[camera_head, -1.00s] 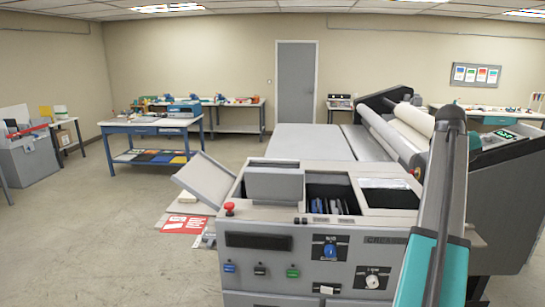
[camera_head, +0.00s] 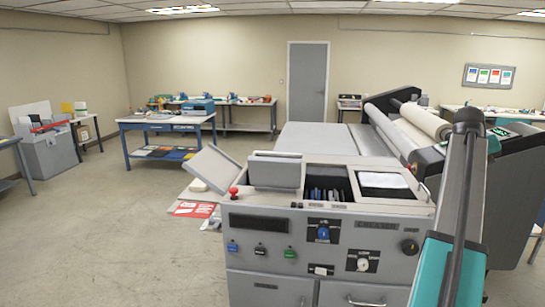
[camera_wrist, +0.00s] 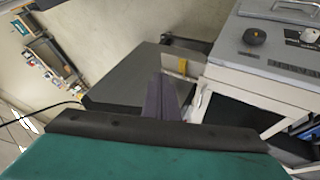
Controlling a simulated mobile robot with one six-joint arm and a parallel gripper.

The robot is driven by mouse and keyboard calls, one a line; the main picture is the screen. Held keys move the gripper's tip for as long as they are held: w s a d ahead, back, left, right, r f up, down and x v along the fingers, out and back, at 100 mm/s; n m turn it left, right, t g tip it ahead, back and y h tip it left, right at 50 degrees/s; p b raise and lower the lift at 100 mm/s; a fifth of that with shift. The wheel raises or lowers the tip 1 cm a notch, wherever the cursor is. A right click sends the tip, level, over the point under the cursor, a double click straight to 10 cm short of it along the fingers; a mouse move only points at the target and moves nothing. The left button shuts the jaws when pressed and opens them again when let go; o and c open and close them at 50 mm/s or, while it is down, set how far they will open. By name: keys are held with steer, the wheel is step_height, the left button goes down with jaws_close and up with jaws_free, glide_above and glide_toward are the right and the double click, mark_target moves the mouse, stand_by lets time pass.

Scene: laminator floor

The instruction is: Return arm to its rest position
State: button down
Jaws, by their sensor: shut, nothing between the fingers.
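My gripper (camera_wrist: 163,100) shows in the wrist view as dark fingers closed together, with nothing between them. They stick out past the teal wrist housing (camera_wrist: 150,160). My arm, with a grey link and teal parts, rises along the right side of the head view. The gripper itself does not show in the head view. Behind the fingers in the wrist view is a dark grey box-like surface (camera_wrist: 120,80); I cannot tell whether they touch it.
A grey creaser machine (camera_head: 275,225) with knobs and a red button stands close in front. Large rollers (camera_head: 400,130) lie behind it. A blue-legged worktable (camera_head: 160,125) stands back left. The floor (camera_head: 110,240) at left is clear.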

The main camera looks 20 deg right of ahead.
steer(key=w+a+f+n+y+b, duration=0.1)
steer(key=w+a+f, duration=0.35)
steer(key=f, duration=0.45)
steer(key=w+a+f+n+y+b, duration=0.1)
steer(key=w+a+f, duration=0.35)
steer(key=f, duration=0.55)
steer(key=w+a+f+y+b, duration=0.1)
steer(key=w+a+f, duration=0.35)
steer(key=f, duration=0.45)
steer(key=w+a+f+n+y+b, duration=0.3)
steer(key=a+f, duration=2)
steer(key=f, duration=0.5)
steer(key=s+a+f+n+g+y+b, duration=0.15)
steer(key=s+a+f, duration=0.35)
steer(key=a+f, duration=0.55)
steer(key=s+a+f+g+b, duration=0.2)
steer(key=s+a+f, duration=0.3)
steer(key=a+f, duration=0.55)
steer(key=s+a+f+n+g+b, duration=0.1)
steer(key=s+a+f, duration=0.4)
steer(key=s+a, duration=0.3)
steer(key=s+a+f+g+b, duration=0.1)
steer(key=s+a+f, duration=0.5)
steer(key=s, duration=0.6)
steer(key=shift+s+a+n+g, duration=0.4)
steer(key=shift+a+g, duration=0.15)
steer(key=shift+a, duration=0.4)
